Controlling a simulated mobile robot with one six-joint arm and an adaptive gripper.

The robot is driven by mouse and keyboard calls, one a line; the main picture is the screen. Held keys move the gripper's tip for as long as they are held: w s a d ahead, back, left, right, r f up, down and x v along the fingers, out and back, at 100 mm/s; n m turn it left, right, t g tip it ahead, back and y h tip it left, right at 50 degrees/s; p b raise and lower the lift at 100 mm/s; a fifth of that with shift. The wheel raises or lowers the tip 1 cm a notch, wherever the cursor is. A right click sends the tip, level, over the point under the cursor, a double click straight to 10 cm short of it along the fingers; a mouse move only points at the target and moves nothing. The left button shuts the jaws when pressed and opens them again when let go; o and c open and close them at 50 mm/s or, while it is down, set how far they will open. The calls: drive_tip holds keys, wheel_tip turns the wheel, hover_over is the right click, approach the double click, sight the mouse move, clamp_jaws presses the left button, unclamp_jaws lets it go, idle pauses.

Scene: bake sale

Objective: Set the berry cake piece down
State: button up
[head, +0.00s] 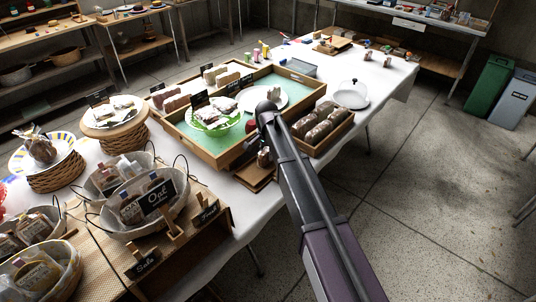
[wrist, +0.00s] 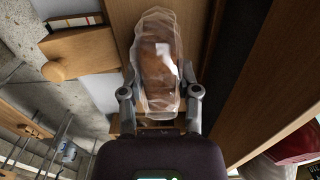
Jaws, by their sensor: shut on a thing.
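My gripper (wrist: 160,82) is shut on a brown cake piece in clear wrap (wrist: 158,55), taken to be the berry cake piece. The piece lies lengthwise between the two grey fingers in the wrist view. In the head view my gripper (head: 264,153) points down at the front edge of the table, beside the large wooden tray (head: 205,152). The held piece is mostly hidden there by my arm. A small wooden board (head: 252,182) lies just under the gripper. I cannot tell whether the piece touches it.
A wooden crate of wrapped loaves (head: 346,137) stands close to the right. The green-lined tray holds a white plate (head: 290,97) and a green-rimmed plate (head: 222,128) with wrapped pieces. A glass dome (head: 352,88) stands farther right. Signed baskets (head: 146,222) stand at the front left.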

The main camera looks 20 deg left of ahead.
sight(267, 150)
drive_tip(key=o, duration=0.7)
drive_tip(key=shift+r, duration=0.1)
wheel_tip(267, 150, up, 12)
drive_tip(key=p, duration=1.2)
idle(0.8)
drive_tip(key=s+d+n, duration=0.1)
drive_tip(key=s+d, duration=0.2)
drive_tip(key=d, duration=1)
drive_tip(key=s+d+n, duration=0.1)
drive_tip(key=s+d, duration=0.1)
drive_tip(key=d, duration=1)
drive_tip(key=s+d, duration=0.4)
drive_tip(key=d, duration=0.2)
drive_tip(key=s+d+n, duration=0.1)
drive_tip(key=s+d, duration=0.3)
drive_tip(key=d, duration=0.2)
drive_tip(key=s+d+n, duration=0.1)
drive_tip(key=s+d, duration=0.3)
drive_tip(key=d, duration=0.2)
drive_tip(key=shift+d, duration=0.4)
